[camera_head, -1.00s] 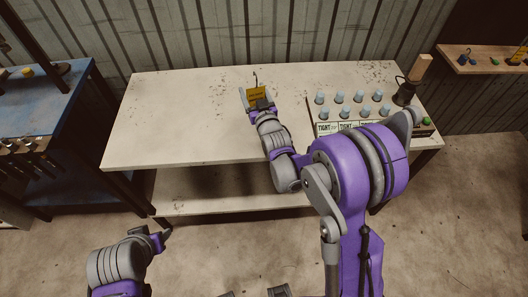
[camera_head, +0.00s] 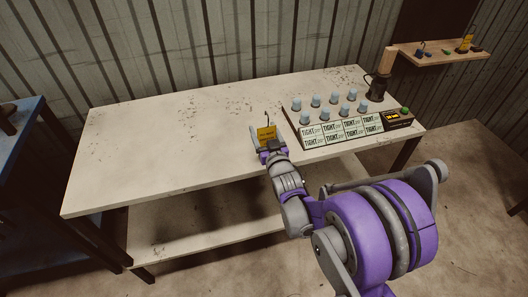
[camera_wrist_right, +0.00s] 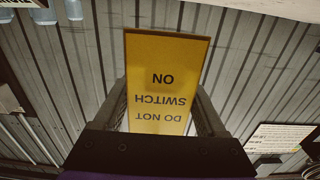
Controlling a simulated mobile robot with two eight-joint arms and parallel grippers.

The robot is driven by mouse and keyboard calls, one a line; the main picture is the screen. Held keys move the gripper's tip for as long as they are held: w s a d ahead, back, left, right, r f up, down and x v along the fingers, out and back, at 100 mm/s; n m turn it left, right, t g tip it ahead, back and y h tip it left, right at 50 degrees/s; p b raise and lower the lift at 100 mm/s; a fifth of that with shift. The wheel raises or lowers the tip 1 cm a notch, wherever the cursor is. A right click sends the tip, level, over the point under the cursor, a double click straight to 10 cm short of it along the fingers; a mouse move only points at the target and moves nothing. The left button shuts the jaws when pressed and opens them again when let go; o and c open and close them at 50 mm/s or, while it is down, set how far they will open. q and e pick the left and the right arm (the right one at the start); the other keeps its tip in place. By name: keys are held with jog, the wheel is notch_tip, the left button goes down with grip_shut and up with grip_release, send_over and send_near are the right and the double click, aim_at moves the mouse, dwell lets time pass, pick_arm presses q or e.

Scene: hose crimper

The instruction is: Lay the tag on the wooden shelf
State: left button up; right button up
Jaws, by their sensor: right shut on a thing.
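The yellow tag (camera_head: 266,132) is held upright in my right gripper (camera_head: 268,143), above the white table near its front middle. In the right wrist view the tag (camera_wrist_right: 165,80) stands between the two fingers and reads "DO NOT SWITCH ON", upside down. A thin dark hook or loop shows above it in the head view. The wooden shelf (camera_head: 440,58) is on the wall at the upper right, well away from the right gripper. Small items lie on it, with another yellow piece (camera_head: 466,43) at its right. My left gripper is not in view.
The white table (camera_head: 160,145) is mostly bare at left and middle. A panel of blue-grey knobs with "TIGHT" labels (camera_head: 342,131) sits at its right. A blue bench (camera_head: 22,130) is at far left.

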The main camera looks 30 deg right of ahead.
jog(key=shift+a+f+b, duration=0.1)
jog(key=shift+f+b, duration=0.4)
jog(key=shift+f, duration=2.3)
jog(key=shift+f, duration=0.2)
jog(key=o, duration=1.1)
jog(key=shift+o, duration=0.2)
jog(key=shift+r, duration=0.1)
